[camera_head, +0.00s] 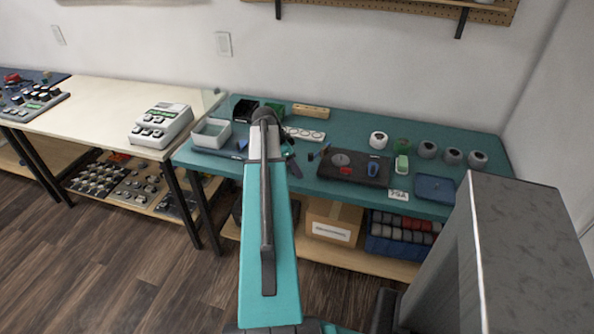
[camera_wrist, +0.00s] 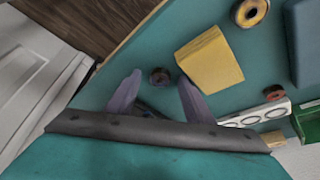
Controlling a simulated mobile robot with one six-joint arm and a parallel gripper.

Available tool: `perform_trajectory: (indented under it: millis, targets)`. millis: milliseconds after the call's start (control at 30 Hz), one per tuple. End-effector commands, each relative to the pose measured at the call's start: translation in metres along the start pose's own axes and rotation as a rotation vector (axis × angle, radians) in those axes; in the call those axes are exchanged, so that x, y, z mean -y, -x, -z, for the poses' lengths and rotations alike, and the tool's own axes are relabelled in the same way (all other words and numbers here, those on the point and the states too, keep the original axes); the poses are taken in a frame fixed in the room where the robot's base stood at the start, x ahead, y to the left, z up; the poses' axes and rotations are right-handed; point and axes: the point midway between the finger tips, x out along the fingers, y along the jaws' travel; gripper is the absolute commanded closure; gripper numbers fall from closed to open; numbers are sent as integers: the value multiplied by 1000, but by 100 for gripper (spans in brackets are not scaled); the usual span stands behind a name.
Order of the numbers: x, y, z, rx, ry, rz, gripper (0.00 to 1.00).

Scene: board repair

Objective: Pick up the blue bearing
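My gripper (camera_wrist: 160,90) is open in the wrist view, with its two purple-grey fingers spread wide. A small dark ring (camera_wrist: 160,70) lies on the teal table just past the fingertips, between them, not visibly touching either. It has a bearing's shape, but I cannot tell whether it is blue. A dark bluish piece (camera_wrist: 148,110) shows low between the fingers, partly hidden by the gripper. In the head view my arm reaches over the left part of the table and hides what is under its end.
A yellow block (camera_wrist: 211,60) lies close right of the right finger. A yellow ring (camera_wrist: 250,12), a reddish ring (camera_wrist: 274,91) and a white strip with holes (camera_wrist: 258,114) lie farther right. In the head view, a white tray (camera_head: 194,139) and a dark board (camera_head: 335,175) stand on the table.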

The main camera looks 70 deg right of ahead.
Motion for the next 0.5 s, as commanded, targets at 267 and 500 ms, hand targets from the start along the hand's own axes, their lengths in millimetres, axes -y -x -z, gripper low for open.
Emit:
perform_trajectory:
  millis: [267,500]
  targets:
    - [0,0,0,0,0,0,97]
    - [0,0,0,0,0,0,97]
